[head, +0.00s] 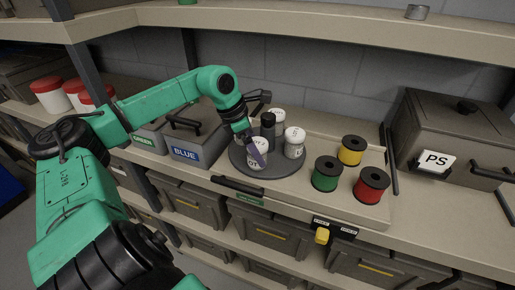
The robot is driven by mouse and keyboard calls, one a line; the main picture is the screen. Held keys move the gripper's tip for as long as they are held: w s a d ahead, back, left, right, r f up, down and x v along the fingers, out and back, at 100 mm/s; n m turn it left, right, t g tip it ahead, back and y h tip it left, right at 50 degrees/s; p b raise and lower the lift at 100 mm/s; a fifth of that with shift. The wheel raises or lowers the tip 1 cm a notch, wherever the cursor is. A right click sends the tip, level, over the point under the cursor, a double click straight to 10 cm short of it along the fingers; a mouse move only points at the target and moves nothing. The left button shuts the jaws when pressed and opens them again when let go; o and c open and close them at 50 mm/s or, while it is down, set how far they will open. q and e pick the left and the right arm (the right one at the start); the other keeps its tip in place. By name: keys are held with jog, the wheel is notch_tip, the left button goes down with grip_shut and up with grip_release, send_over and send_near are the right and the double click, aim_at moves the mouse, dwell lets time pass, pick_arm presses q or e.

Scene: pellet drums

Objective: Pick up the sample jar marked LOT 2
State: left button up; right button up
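Several small jars stand on a dark round turntable (237,158) on the shelf. A white-lidded jar (294,137) is at its right, another white-lidded jar (278,115) at the back, and a dark jar (268,120) between them. A front jar (253,168) is partly hidden by my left gripper; only part of its lettering shows. I cannot tell which jar is marked LOT 2. Contact cannot be told. My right gripper is not in view.
A bin marked BLUE (195,146) is at the left. A lidded box marked PS (460,130) is at the right. An upper shelf (330,22) overhangs behind.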

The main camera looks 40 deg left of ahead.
pick_arm(q)
jog(key=p+x, duration=0.1)
jog(key=x, duration=0.2)
jog(key=shift+w+f, duration=0.15)
jog(key=shift+f, duration=0.15)
jog(key=c, duration=1.5)
jog(key=shift+o, duration=0.2)
jog(key=shift+r, duration=0.15)
